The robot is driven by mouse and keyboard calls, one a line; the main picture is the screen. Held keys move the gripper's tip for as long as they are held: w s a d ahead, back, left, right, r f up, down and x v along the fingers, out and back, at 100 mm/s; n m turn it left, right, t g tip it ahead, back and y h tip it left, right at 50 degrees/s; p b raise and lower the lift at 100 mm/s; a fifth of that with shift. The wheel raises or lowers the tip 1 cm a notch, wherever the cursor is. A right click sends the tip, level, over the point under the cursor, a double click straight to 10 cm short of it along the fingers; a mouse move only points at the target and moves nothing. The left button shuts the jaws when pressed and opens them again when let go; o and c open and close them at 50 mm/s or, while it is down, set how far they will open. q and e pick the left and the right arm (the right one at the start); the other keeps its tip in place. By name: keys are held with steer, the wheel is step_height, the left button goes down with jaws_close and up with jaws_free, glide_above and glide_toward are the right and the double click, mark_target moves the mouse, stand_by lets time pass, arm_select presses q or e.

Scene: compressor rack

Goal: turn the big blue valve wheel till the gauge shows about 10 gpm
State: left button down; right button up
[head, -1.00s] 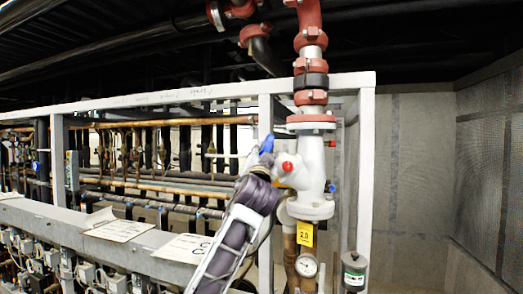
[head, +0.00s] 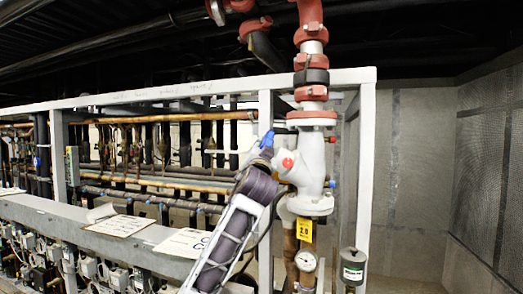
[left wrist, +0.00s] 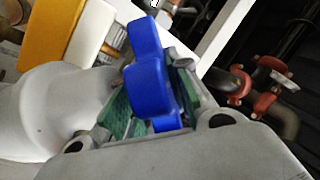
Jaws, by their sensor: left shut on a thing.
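The blue valve wheel (head: 267,139) shows as a small blue piece beside the thick white valve body (head: 309,163). In the left wrist view the wheel (left wrist: 150,85) is large, with rounded lobes, and sits between the green finger pads. My left gripper (left wrist: 152,108) is shut on it; in the head view my own wrist mostly hides the fingers. The round white gauge (head: 306,261) is low on the pipe below the valve, and its needle is too small to read. My right gripper is not in view.
A yellow tag (head: 304,229) hangs above the gauge. A white frame post (head: 265,120) stands just behind my left wrist. A grey canister (head: 353,267) is right of the gauge. Red-coupled piping (head: 311,60) rises above the valve. The right side is open to a grey wall.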

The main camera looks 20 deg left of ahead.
arm_select(q)
steer(key=shift+d+n+g+y, duration=0.1)
steer(key=shift+n+g+y, duration=0.45)
steer(key=shift+g, duration=0.25)
steer(key=shift+r+n+g+y, duration=0.1)
steer(key=shift+n+g+y, duration=0.25)
steer(key=shift+g, duration=0.25)
steer(key=shift+g, duration=0.3)
steer(key=c, duration=1.6)
jaws_free()
steer(key=shift+s, duration=0.1)
steer(key=v, duration=1.2)
steer(key=shift+f, duration=0.25)
